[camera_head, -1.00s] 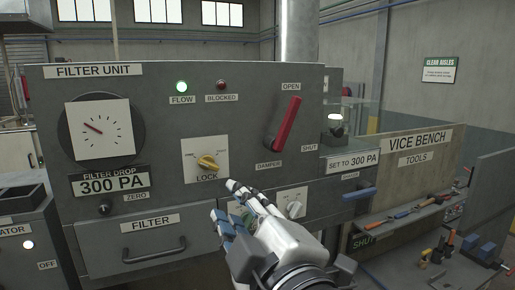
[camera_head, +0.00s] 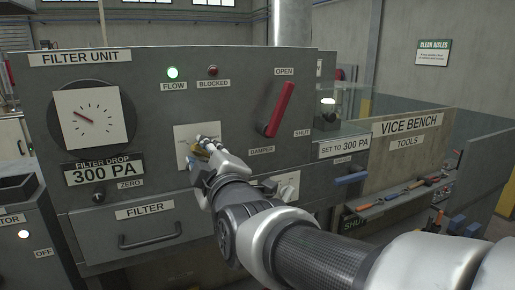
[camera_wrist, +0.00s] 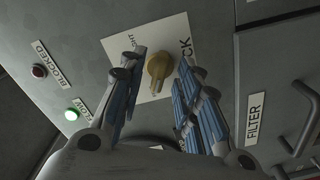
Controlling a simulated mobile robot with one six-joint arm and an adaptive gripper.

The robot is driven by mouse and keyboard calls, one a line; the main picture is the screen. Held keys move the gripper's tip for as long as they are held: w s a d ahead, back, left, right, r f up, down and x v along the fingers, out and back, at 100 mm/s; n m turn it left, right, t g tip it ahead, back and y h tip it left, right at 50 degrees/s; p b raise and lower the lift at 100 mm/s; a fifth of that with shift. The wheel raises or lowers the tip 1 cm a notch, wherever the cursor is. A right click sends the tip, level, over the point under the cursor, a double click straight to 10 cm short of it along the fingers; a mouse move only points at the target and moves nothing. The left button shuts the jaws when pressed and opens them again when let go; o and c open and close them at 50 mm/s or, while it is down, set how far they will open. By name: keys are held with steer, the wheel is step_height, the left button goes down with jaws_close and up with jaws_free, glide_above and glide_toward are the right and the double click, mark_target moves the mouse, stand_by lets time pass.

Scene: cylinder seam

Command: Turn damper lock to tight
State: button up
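The damper lock is a yellow knob (camera_wrist: 159,68) on a white plate (camera_wrist: 118,47) marked LOCK, on the grey filter unit front. In the wrist view the knob sits between and just beyond the two sets of fingers of my gripper (camera_wrist: 158,75). The fingers are apart, with a gap on both sides of the knob, so my gripper is open. In the head view my gripper (camera_head: 205,148) is in front of the plate (camera_head: 184,133) and hides most of the knob. The red damper lever (camera_head: 279,108) stands tilted, its upper end toward OPEN.
The filter drawer handle (camera_head: 150,238) juts out below left. The pressure gauge (camera_head: 91,116) reads beside a 300 PA label. The vice bench with tools stands at right.

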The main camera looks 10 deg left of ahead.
steer(key=shift+w+a, duration=0.25)
steer(key=shift+w, duration=0.2)
steer(key=shift+c, duration=0.6)
jaws_close()
